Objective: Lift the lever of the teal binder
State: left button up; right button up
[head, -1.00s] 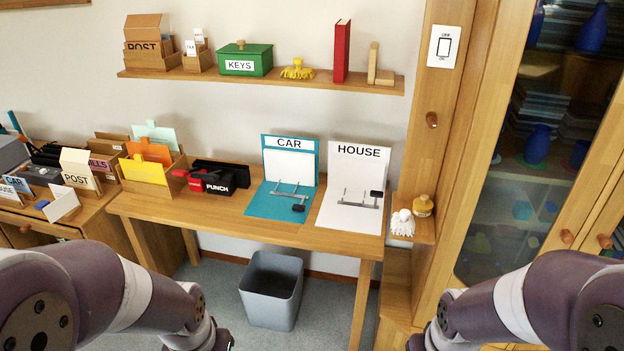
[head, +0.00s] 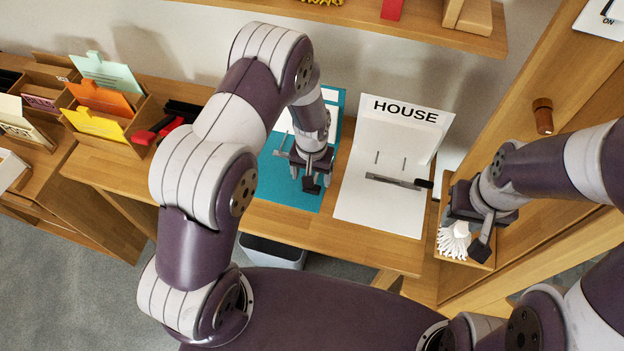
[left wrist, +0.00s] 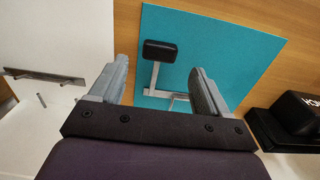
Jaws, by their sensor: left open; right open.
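The teal binder (head: 285,178) lies on the desk, largely covered by my left arm in the head view. In the left wrist view its teal surface (left wrist: 225,50) fills the middle. Its lever ends in a black knob (left wrist: 160,50), with a pale metal arm (left wrist: 153,78) running down from it. My left gripper (head: 311,175) is over the binder; its fingers (left wrist: 158,68) are open, one to each side of the lever in the picture, apart from it. My right gripper (head: 466,230) is open at the right, by a small side shelf.
A black and red hole punch (head: 160,130) is to the left. A white brush (head: 453,241) is under my right gripper. A wall shelf (head: 350,14) runs above.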

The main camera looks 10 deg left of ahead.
aim_at(316, 176)
pick_arm(q)
jog(key=f, duration=0.4)
jog(key=shift+s+d+f, duration=0.1)
jog(key=shift+s, duration=0.2)
jog(key=shift+w+f, duration=0.2)
jog(key=shift+f, duration=0.25)
jog(key=shift+s+r, duration=0.1)
pick_arm(e)
jog(key=shift+s+r, duration=0.25)
jog(key=shift+r, duration=0.05)
